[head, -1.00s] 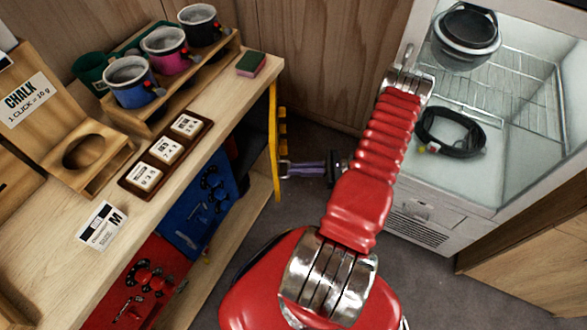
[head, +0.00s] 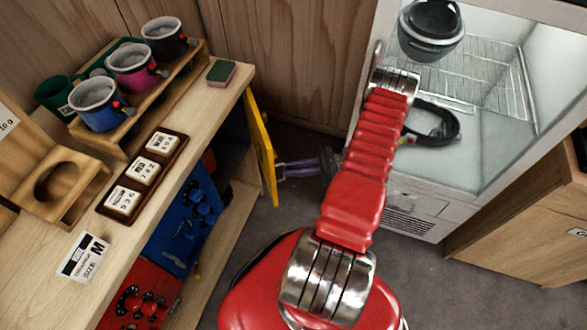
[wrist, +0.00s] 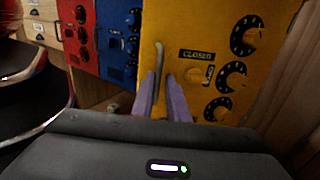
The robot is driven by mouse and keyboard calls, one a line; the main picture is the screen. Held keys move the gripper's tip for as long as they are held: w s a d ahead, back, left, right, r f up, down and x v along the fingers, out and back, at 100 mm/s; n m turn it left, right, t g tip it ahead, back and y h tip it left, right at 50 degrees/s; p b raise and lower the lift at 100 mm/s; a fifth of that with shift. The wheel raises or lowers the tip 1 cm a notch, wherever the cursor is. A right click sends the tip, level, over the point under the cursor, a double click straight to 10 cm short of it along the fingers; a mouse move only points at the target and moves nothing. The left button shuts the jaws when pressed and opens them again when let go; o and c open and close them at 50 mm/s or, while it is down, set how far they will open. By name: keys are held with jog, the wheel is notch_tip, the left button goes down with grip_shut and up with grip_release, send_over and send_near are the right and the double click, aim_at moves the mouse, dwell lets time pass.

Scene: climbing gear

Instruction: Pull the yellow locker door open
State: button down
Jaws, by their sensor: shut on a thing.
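The yellow locker door (head: 262,150) stands swung out from the counter's far end in the head view, seen nearly edge-on, with a dark opening behind it. In the wrist view the yellow door (wrist: 190,30) shows its face with black dials, a "CLOSED" plate and a grey upright handle (wrist: 159,62). My gripper (head: 286,168) reaches the door from the right. In the wrist view its two purple fingers (wrist: 164,100) are shut on the handle, one on each side. The handle's lower end is hidden between the fingers.
Beside it are a blue locker door (head: 182,225) and a red one (head: 140,296), under the wooden counter (head: 50,225). Mugs on a rack (head: 172,92), a sponge (head: 221,72) and a number tray (head: 152,150) stand on top. An open glass-sided cabinet (head: 480,130) is at right. Grey floor lies between.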

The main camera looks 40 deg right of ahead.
jog(key=c, duration=2)
grip_release()
jog(key=shift+w+d+r+t, duration=0.1)
jog(key=shift+w+d+t, duration=0.2)
jog(key=shift+w+d, duration=0.25)
jog(key=shift+o, duration=0.7)
jog(key=shift+a, duration=0.1)
jog(key=shift+s, duration=0.1)
notch_tip(320, 180, up, 10)
jog(key=shift+a, duration=0.1)
jog(key=shift+c, duration=0.2)
